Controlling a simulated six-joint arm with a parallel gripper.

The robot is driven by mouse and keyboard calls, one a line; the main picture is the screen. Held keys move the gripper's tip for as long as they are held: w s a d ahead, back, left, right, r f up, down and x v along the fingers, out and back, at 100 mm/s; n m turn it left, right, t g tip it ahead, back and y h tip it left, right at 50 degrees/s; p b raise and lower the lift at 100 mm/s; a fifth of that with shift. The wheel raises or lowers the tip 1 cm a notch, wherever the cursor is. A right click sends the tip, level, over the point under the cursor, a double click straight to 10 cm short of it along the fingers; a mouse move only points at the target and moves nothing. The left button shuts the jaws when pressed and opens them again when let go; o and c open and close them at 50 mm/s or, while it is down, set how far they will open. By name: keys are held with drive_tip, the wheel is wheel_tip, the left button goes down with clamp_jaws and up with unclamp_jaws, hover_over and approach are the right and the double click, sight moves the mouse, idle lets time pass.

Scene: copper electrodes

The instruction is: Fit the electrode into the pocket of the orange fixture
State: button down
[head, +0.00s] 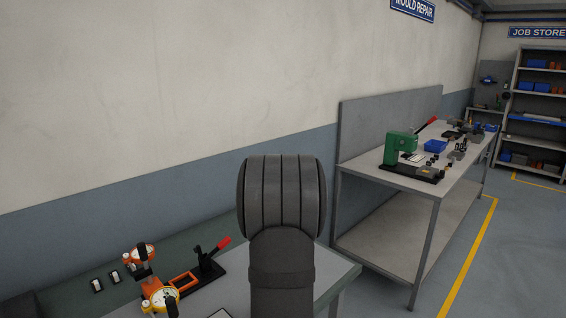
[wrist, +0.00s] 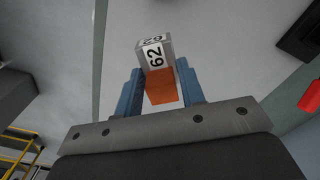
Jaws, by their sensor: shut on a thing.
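My gripper (wrist: 159,67) has blue fingers and is shut on the electrode (wrist: 160,87) in the wrist view. The electrode has an orange-copper block between the fingers and a grey end marked 62 that sticks out past the fingertips. In the head view my own arm hides the gripper and the held electrode. The orange fixture (head: 185,290) is a small open frame on the bench at lower left, left of my arm. Its pocket looks empty. The fixture's orange frame cannot be made out in the wrist view.
A black toggle clamp (head: 208,265) with a red handle stands right beside the fixture. Two small labelled blocks (head: 97,286) lie farther left. A second bench (head: 385,178) with a green press (head: 400,147) stands at right.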

drive_tip(key=shift+w+d+f+m, duration=0.3)
drive_tip(key=shift+w+m, duration=0.1)
drive_tip(key=shift+m, duration=0.3)
drive_tip(key=a+r+n, duration=0.2)
drive_tip(key=a+n, duration=1.3)
drive_tip(key=a, duration=0.1)
drive_tip(key=w+a+r+n, duration=0.1)
drive_tip(key=a+r+n, duration=0.1)
drive_tip(key=a+n, duration=1.3)
drive_tip(key=shift+w+a, duration=0.25)
drive_tip(key=shift+a, duration=0.35)
drive_tip(key=shift+f, duration=2.9)
drive_tip(key=shift+f, duration=1.05)
drive_tip(key=c, duration=0.9)
unclamp_jaws()
drive_tip(key=shift+f, duration=0.1)
